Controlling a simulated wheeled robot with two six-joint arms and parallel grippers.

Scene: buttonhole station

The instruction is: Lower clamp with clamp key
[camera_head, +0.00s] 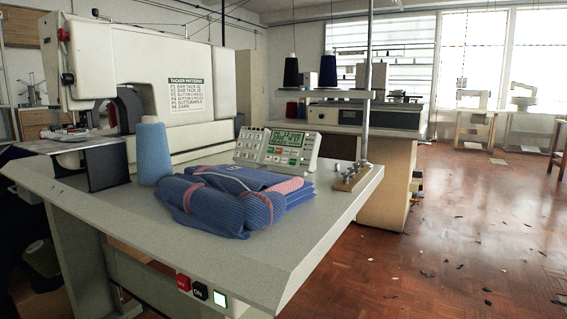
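The control panel (279,149) stands at the back of the table. It has a lit green display and several keys; the labels are too small to read, so I cannot tell which is the clamp key. The white sewing machine (160,85) stands at the left with a printed tacker pattern list on its side. Its clamp area (72,134) under the head is small in view, and I cannot tell whether the clamp is up or down. Neither of my grippers is in view.
Folded blue knitted garments (230,197) lie on the table (200,250) before the panel. A blue thread cone (153,152) stands left of them.

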